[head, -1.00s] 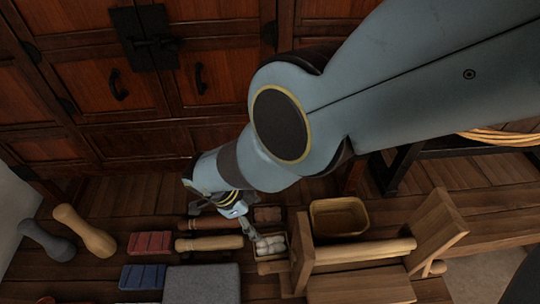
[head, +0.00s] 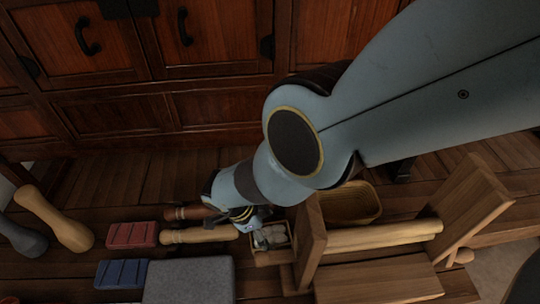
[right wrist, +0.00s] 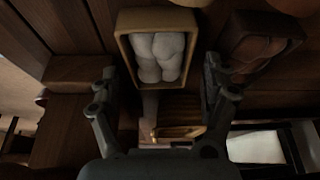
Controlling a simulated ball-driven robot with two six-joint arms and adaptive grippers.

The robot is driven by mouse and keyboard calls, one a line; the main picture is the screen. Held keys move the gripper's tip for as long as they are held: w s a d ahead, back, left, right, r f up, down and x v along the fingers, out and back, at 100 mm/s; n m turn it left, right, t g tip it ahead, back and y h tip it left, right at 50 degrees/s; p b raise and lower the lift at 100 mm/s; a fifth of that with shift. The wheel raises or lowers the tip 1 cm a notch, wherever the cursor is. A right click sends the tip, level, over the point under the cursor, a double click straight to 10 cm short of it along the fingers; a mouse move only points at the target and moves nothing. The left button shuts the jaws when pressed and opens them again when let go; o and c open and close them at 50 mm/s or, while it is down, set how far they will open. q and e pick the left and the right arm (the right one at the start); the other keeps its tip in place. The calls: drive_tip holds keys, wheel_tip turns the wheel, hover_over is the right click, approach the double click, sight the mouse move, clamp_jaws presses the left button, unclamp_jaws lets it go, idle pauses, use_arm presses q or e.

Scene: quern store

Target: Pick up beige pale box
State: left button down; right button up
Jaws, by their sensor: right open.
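The beige pale box (head: 286,240) is a small open box with pale rounded pieces inside. It stands on the wooden floor or shelf, close to the left side of a wooden frame. In the right wrist view its tan rim (right wrist: 157,14) shows with white, roll-like pieces in it. My right gripper (head: 251,226) is at the box's upper left in the head view. In the right wrist view my right gripper (right wrist: 160,72) is open, with one finger on each side of the box's near part. Contact cannot be told. My left gripper is not in view.
A wooden frame with a roller (head: 385,235) stands right of the box, with a yellowish basket (head: 350,205) behind. Left lie a rolling-pin-like tool (head: 195,235), a red block (head: 132,235), a blue block (head: 121,274) and a grey slab (head: 190,281). A wooden cabinet stands behind.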

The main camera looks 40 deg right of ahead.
sight(274, 239)
drive_tip(key=b+x, duration=0.1)
drive_tip(key=x, duration=0.2)
drive_tip(key=shift+s+f, duration=0.1)
drive_tip(key=shift+f+b, duration=0.15)
drive_tip(key=shift+b, duration=0.15)
drive_tip(key=shift+s, duration=0.15)
drive_tip(key=c, duration=1)
